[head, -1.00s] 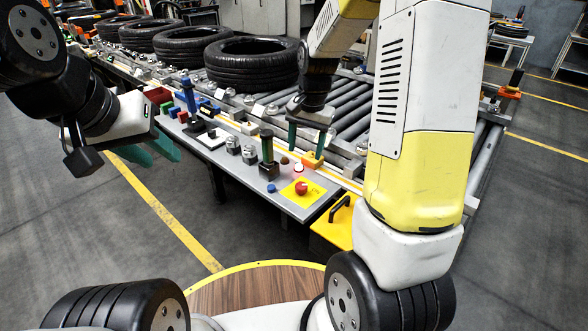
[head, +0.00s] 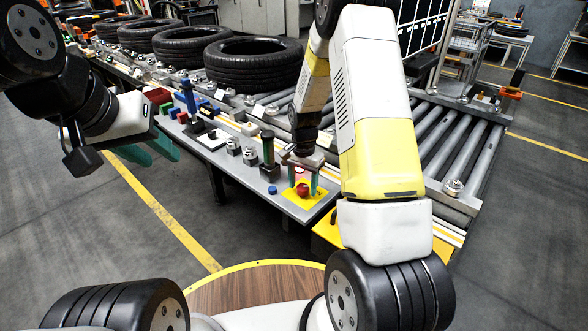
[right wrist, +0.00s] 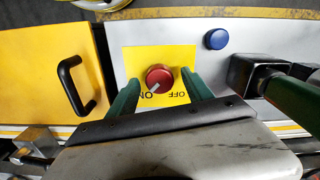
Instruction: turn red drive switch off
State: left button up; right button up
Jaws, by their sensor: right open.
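The red drive switch (head: 303,189) is a round red knob on a yellow plate (head: 288,198) at the near right end of the grey panel. In the right wrist view the knob (right wrist: 160,76) has a pale mark pointing toward the word ON; OFF is printed to the right of ON. My right gripper (head: 303,180) is open above the plate. Its green fingers (right wrist: 160,90) stand on either side of the knob, apparently with gaps; I cannot tell whether they reach its full depth. My left gripper (head: 148,152) is open and empty, left of the panel.
A blue button (right wrist: 216,39) and a dark-based green-handled lever (head: 269,158) are beside the plate. A yellow panel with a black handle (right wrist: 76,85) adjoins it. Behind lie conveyor rollers (head: 455,142) and several tyres (head: 253,62).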

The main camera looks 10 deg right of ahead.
jog(key=shift+c, duration=0.2)
grip_shut()
jog(key=shift+n, duration=0.4)
jog(key=n, duration=0.3)
jog(key=shift+n, duration=0.3)
jog(key=n, duration=0.4)
jog(key=shift+n, duration=0.3)
jog(key=n, duration=0.4)
jog(key=shift+n, duration=2.5)
